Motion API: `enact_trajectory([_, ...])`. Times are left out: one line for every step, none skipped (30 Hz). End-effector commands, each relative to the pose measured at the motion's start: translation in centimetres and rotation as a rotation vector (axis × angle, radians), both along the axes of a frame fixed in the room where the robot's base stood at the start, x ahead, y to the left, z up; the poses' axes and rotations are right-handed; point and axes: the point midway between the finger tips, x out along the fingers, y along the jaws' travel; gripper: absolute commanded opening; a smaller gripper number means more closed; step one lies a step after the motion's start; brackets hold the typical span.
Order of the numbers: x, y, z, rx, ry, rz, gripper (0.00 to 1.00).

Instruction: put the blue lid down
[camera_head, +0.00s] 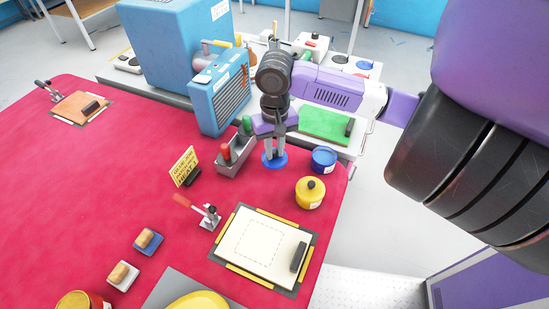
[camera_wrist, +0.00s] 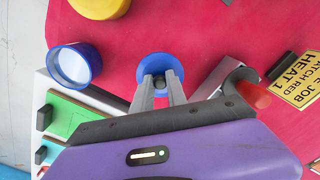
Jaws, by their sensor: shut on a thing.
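The round blue lid (camera_head: 270,164) is at the tips of my gripper (camera_head: 275,152), over the red table top left of the blue pot. In the wrist view the lid (camera_wrist: 158,62) lies flat, and my gripper (camera_wrist: 160,84) is shut on its small dark knob. I cannot tell whether the lid touches the table or is just above it. The blue pot (camera_head: 323,160) stands near the table's right edge. It is open, with a pale inside, in the wrist view (camera_wrist: 75,65).
A yellow pot with a dark knob (camera_head: 310,192) stands in front of the blue pot. A grey holder with red and green handles (camera_head: 236,158) is close on the left. A yellow sign (camera_head: 184,166) stands farther left. Red table (camera_head: 255,192) is bare in front of the lid.

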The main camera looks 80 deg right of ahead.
Motion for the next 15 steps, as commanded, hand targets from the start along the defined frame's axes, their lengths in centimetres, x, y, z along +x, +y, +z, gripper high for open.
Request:
enact_trajectory([0.0,0.0,-0.5,0.002,0.001,-0.001,0.00])
enact_trajectory([0.0,0.1,-0.8,0.003,0.002,-0.001,0.00])
enact_trajectory([-0.1,0.0,-1.3,0.002,0.002,-0.001,0.00])
enact_trajectory([-0.1,0.0,-1.7,0.001,0.002,-0.002,0.00])
enact_trajectory([-0.1,0.0,-2.2,0.002,0.001,-0.002,0.00])
enact_trajectory([-0.1,0.0,-2.8,0.002,0.002,-0.003,0.00])
enact_trajectory([-0.1,0.0,-3.2,0.003,0.002,-0.003,0.00])
enact_trajectory([0.0,0.1,-3.6,0.002,0.001,-0.002,0.00])
enact_trajectory([0.0,0.0,-3.9,0.000,0.001,-0.001,0.00])
enact_trajectory([0.0,0.0,-4.0,0.000,0.001,-0.001,0.00])
enact_trajectory([0.0,0.0,-4.1,0.000,0.000,-0.001,0.00])
enact_trajectory([0.0,0.0,-4.1,0.000,0.000,0.000,0.00])
enact_trajectory([0.0,0.0,-4.0,0.000,0.000,0.000,0.00])
enact_trajectory([0.0,0.0,-4.0,0.000,0.000,0.000,0.00])
enact_trajectory([0.0,0.0,-4.0,0.000,0.000,0.000,0.00])
